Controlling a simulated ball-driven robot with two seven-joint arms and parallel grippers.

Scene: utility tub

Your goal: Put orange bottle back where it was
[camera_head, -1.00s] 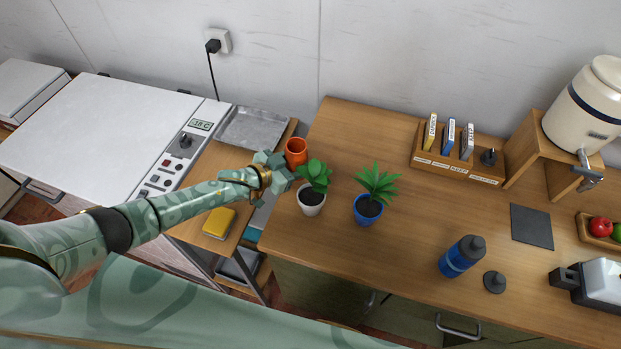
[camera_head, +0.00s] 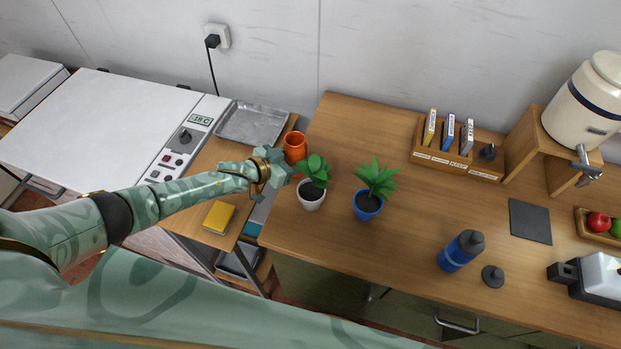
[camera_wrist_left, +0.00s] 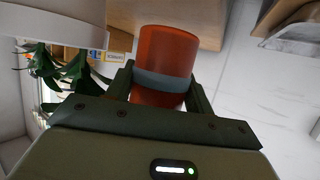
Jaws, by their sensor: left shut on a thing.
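The orange bottle (camera_head: 295,147) is upright or nearly so at the left end of the wooden counter. Whether it touches the surface below cannot be told. My left gripper (camera_head: 274,170) is shut on it from the near left side, and the gripper hides its lower part. In the left wrist view the orange bottle (camera_wrist_left: 166,58), with a grey band around it, sits between the two fingers of the left gripper (camera_wrist_left: 165,85). My right gripper is not in view.
A plant in a white pot (camera_head: 311,196) stands close to my left gripper, with a plant in a blue pot (camera_head: 368,207) to its right. A metal tray (camera_head: 252,124) lies left of the bottle.

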